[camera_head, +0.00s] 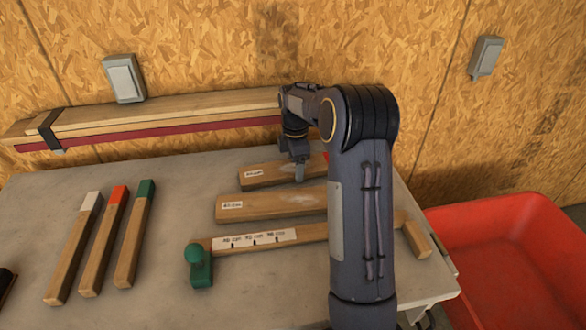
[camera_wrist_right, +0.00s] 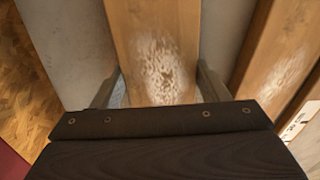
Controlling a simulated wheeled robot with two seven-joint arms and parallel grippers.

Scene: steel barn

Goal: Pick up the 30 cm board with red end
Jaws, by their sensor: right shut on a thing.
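A short wooden board with a red end (camera_head: 265,175) lies across the back of the table. It has a small white label at its left, too small to read surely, and a bit of red shows at its right beside my arm. My right gripper (camera_head: 300,172) points down on this board. In the right wrist view its fingers (camera_wrist_right: 160,90) sit on either side of the board (camera_wrist_right: 158,40), shut on it at a pale scuffed patch. The board appears to lie on the table. My left gripper is not in view.
A labelled board (camera_head: 270,205) lies just in front, partly behind my arm. A measuring board with a green stop (camera_head: 200,265) lies nearer. White-, red- and green-ended boards (camera_head: 103,240) lie at left. A timber stack (camera_head: 190,115) stands behind; a red bin (camera_head: 510,260) is at right.

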